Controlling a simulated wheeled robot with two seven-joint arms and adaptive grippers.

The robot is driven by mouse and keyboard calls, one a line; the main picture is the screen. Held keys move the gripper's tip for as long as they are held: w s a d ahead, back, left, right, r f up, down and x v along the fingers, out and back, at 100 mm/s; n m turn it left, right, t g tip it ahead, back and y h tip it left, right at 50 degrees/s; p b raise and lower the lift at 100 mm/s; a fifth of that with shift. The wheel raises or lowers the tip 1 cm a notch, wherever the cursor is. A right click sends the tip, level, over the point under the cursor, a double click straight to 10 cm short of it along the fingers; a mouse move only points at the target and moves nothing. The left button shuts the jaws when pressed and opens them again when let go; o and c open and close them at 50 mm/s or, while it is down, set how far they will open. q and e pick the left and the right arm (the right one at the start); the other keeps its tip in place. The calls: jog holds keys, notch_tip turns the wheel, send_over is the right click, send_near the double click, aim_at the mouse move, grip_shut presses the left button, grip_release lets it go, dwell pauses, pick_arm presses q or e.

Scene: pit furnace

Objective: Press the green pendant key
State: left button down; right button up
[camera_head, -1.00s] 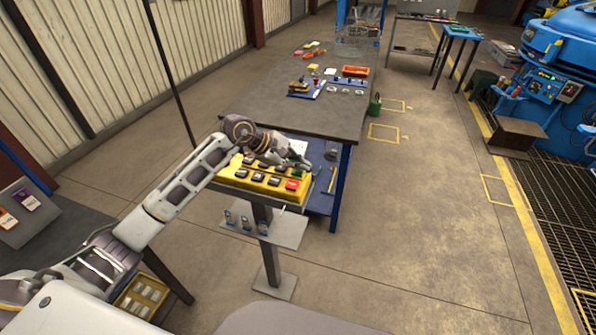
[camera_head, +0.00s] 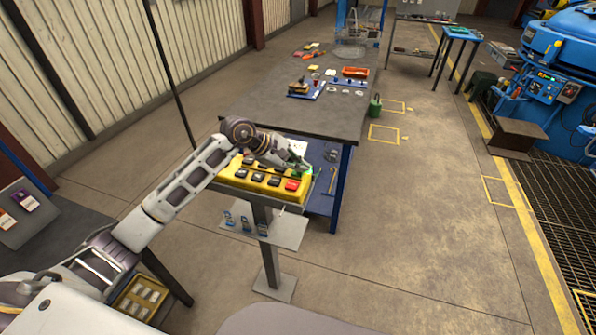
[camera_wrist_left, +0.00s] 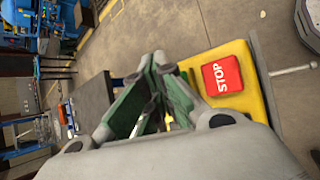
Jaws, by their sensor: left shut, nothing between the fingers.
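The yellow pendant box (camera_head: 235,184) stands on a grey post, with several dark keys and a red key (camera_head: 292,185) near its right end. The red key reads STOP in the left wrist view (camera_wrist_left: 222,75). A bit of the green key (camera_head: 296,174) shows behind the red key, mostly hidden by my left gripper (camera_head: 306,169). My left gripper is shut and empty, low over the box's far right corner. Its green-padded fingers also show in the left wrist view (camera_wrist_left: 155,95); whether they touch the key I cannot tell. My right gripper is out of view.
A grey worktable (camera_head: 295,113) with small parts and an orange tray (camera_head: 355,71) stands just behind the pendant. A shelf plate (camera_head: 285,229) sits lower on the post. The floor to the right is open, up to the blue machine (camera_head: 550,70).

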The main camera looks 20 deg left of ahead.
aim_at(299, 174)
pick_arm(q)
jog(key=shift+r, duration=0.85)
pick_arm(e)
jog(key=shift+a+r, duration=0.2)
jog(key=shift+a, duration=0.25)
pick_arm(q)
jog(key=shift+r+p, duration=0.45)
jog(key=shift+r, duration=0.9)
jog(key=shift+r+p, duration=0.6)
jog(key=shift+r, duration=0.55)
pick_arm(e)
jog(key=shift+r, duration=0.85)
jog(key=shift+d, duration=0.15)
